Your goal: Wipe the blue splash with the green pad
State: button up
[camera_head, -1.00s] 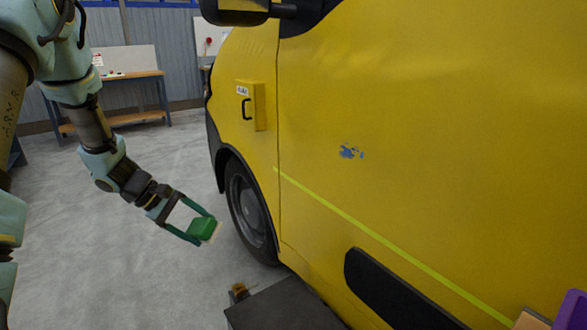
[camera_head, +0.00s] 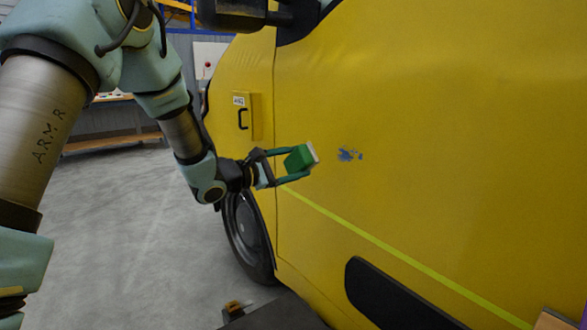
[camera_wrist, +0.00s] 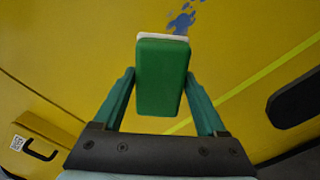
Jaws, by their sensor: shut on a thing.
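The blue splash (camera_head: 349,155) is a small patch of blue marks on the yellow vehicle side. It also shows at the top of the wrist view (camera_wrist: 182,20), just beyond the pad. The green pad (camera_head: 298,159) is a green block with a pale face, held in my gripper (camera_head: 291,167). In the wrist view the pad (camera_wrist: 160,78) sits between the two green fingers. In the head view the pad is left of the splash, its pale face turned toward the vehicle side. I cannot tell whether it touches the panel.
The yellow vehicle side (camera_head: 430,110) fills the right. A yellow box with a black handle (camera_head: 247,117) sticks out of it at left. A lime stripe (camera_head: 390,249) runs below the splash, with a black trim piece (camera_head: 380,295) lower down. A dark block (camera_head: 270,315) stands at the bottom.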

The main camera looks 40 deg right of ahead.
aim_at(330, 155)
jog(key=d+p, duration=0.2)
jog(key=d, duration=0.3)
jog(key=shift+s+d, duration=0.15)
jog(key=shift+d, duration=0.25)
jog(key=shift+s+d+b, duration=0.1)
jog(key=shift+d+b, duration=0.5)
jog(key=shift+d, duration=0.6)
dwell(0.5)
jog(key=shift+s, duration=0.1)
